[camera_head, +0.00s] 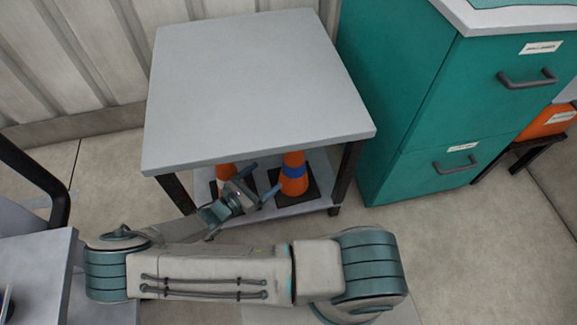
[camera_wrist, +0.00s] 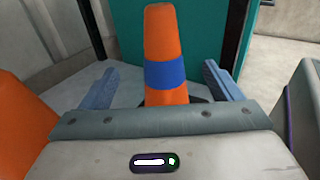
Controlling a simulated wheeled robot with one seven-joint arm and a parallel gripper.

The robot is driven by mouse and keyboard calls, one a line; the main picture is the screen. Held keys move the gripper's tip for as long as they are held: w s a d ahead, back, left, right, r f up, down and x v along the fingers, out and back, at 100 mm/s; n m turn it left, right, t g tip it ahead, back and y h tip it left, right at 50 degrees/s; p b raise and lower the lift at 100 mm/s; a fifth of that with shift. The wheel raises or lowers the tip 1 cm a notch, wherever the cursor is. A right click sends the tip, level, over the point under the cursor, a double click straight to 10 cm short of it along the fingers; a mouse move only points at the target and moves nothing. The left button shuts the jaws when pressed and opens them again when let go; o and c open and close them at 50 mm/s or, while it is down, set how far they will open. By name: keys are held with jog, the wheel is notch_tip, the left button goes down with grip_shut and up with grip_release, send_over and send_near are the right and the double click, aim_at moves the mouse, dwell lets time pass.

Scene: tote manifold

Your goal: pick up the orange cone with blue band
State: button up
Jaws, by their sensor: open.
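The orange cone with blue band (camera_head: 293,172) stands upright on a black square base on the lower shelf (camera_head: 298,207) of a grey table. It also shows in the wrist view (camera_wrist: 165,72), upright in the middle, between the fingers and beyond them. My gripper (camera_head: 258,184) is open and empty, just left of the cone in the head view. In the wrist view my gripper (camera_wrist: 162,90) has one finger on each side of the cone, with gaps; I cannot tell how far the cone lies beyond the tips.
A second orange cone (camera_head: 226,176), with a white band, stands left on the same shelf, partly behind my gripper. The tabletop (camera_head: 255,85) overhangs the shelf. Dark table legs (camera_head: 344,176) flank the opening. A teal cabinet (camera_head: 430,120) stands right.

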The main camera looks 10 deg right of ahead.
aim_at(287, 162)
jog(key=b+x, duration=0.2)
jog(key=x, duration=0.6)
jog(key=shift+w+f+b, duration=0.1)
jog(key=shift+w+b, duration=0.2)
jog(key=shift+w, duration=0.05)
jog(key=b+x, duration=0.2)
jog(key=x, duration=0.1)
jog(key=b+x, duration=0.1)
jog(key=x, duration=0.1)
jog(key=shift+s+d+f, duration=0.3)
jog(key=shift+s+f, duration=0.05)
jog(key=shift+f, duration=0.05)
jog(key=shift+w+d+r, duration=0.1)
jog(key=shift+w+d, duration=0.05)
jog(key=shift+d, duration=0.05)
jog(key=c, duration=1.7)
